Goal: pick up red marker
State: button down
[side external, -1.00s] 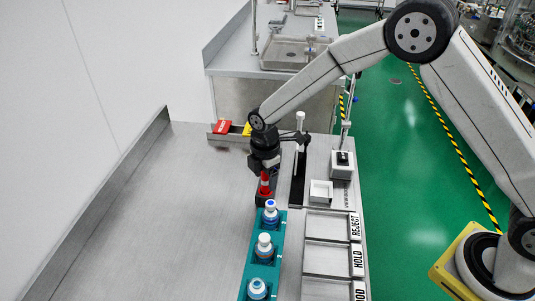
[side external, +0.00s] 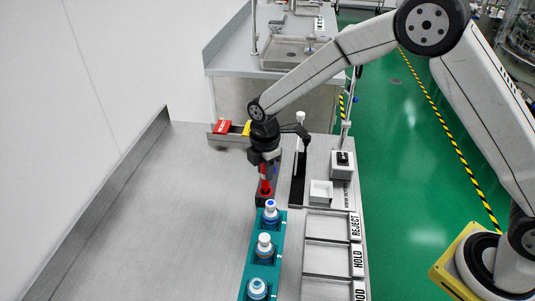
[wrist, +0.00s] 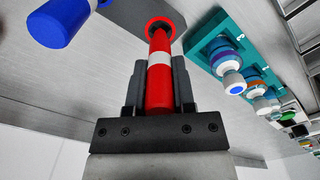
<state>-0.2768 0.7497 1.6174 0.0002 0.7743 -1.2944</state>
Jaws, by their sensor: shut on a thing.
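The red marker (wrist: 158,85), with a white band, stands between the two dark fingers of my gripper (wrist: 158,72) in the wrist view. The gripper is shut on it, with a finger on each side. In the side view, my gripper (side external: 265,160) points down over a dark holder (side external: 266,197), and the red marker (side external: 265,173) shows below it. Whether the marker's lower end is clear of the holder I cannot tell. A blue-ended piece (wrist: 58,22) shows at the top left of the wrist view.
A teal rack (side external: 248,262) with several blue-and-white bottles stands just in front of the holder. Trays labelled REJECT and HOLD (side external: 328,258) lie to its right. A white post (side external: 300,125) and a small white box (side external: 321,191) stand nearby. The left counter is clear.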

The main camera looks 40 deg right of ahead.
jog(key=s+d+r, duration=0.3)
jog(key=s+r, duration=0.7)
jog(key=s, duration=0.3)
jog(key=shift+s+r, duration=0.3)
jog(key=shift+r, duration=0.05)
jog(key=shift+d, duration=0.1)
jog(key=shift+r, duration=0.3)
dwell(0.4)
jog(key=shift+r, duration=1.05)
jog(key=shift+r, duration=0.35)
jog(key=shift+r, duration=0.7)
jog(key=shift+r, duration=0.1)
